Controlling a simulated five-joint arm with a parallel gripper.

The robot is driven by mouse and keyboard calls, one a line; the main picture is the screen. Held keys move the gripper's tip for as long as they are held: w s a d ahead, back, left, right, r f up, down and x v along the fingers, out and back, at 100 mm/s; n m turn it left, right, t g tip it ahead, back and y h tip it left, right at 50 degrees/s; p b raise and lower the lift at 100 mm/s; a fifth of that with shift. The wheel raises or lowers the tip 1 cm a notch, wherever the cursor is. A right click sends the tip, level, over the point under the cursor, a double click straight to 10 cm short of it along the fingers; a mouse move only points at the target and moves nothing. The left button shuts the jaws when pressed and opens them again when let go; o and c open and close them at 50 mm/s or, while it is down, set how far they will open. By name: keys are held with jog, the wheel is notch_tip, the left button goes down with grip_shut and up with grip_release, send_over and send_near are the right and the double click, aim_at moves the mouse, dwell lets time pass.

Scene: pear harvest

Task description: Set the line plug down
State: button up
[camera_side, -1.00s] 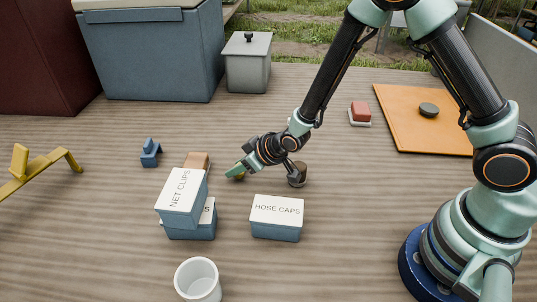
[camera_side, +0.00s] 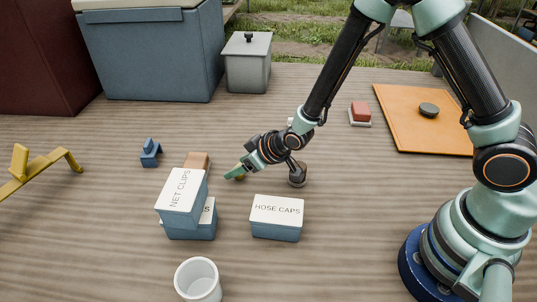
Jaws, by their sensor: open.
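My gripper (camera_side: 238,171) is low over the table in the middle, pointing down and left, just right of the stacked boxes. Its jaws are open. A small yellowish piece shows at the green fingertips; I cannot tell whether it is the line plug or part of the gripper. A dark brown, round-based piece (camera_side: 297,178) stands on the table just right of my gripper, partly behind the wrist. No thing in view can be clearly named as the line plug.
A NET CLIPS box (camera_side: 181,190) sits tilted on another box, left of my gripper. A HOSE CAPS box (camera_side: 277,217) stands in front. A white cup (camera_side: 198,280) is nearest. An orange board (camera_side: 397,132) lies at right. Table between is free.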

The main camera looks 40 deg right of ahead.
jog(key=s+d+r+m+g+h, duration=0.1)
jog(key=s+d+r+m, duration=0.1)
jog(key=s+d+r, duration=0.5)
jog(key=s+d+r+m+g+h, duration=0.1)
jog(key=s+d+r, duration=0.7)
jog(key=r, duration=0.8)
jog(key=s, duration=0.2)
jog(key=shift+s+d+r+m+g+h, duration=0.25)
jog(key=shift+s+r+m+g+h, duration=0.05)
jog(key=shift+s+m+g+h, duration=0.1)
